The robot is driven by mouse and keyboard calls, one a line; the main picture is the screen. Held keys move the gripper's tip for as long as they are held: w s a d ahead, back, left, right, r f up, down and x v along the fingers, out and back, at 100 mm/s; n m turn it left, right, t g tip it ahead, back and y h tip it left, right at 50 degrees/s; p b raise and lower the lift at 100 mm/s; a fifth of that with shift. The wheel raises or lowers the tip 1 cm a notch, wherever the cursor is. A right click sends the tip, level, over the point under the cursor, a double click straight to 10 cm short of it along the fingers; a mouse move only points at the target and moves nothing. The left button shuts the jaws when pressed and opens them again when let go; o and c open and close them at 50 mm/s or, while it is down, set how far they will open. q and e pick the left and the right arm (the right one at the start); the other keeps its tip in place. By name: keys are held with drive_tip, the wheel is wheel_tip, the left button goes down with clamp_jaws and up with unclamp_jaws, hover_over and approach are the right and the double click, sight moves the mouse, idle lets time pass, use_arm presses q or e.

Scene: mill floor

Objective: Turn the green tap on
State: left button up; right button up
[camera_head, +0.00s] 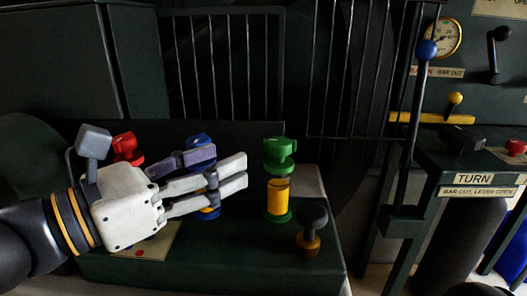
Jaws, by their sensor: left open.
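The green tap (279,152) has a round green top over a yellow body with a green base. It stands upright on the dark bench, right of centre. My left gripper (228,168) comes in from the left and is open. Its fingers point right towards the green tap, and a gap shows between the fingertips and the tap. A blue tap (199,141) stands behind the fingers and is partly hidden by them. A red tap (126,146) shows behind the palm, its lower part hidden. My right gripper is not in view.
A black knob on a brass stem (311,225) stands in front of the green tap, to its right. A tall lever with a blue ball (427,50) rises further right, beside a panel with a gauge (443,37). Dark bars (222,70) stand behind the bench.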

sight(272, 145)
use_arm(q)
drive_tip(key=x, duration=1.1)
drive_tip(key=shift+d+f, duration=0.1)
drive_tip(key=shift+d, duration=0.35)
drive_tip(key=c, duration=1.2)
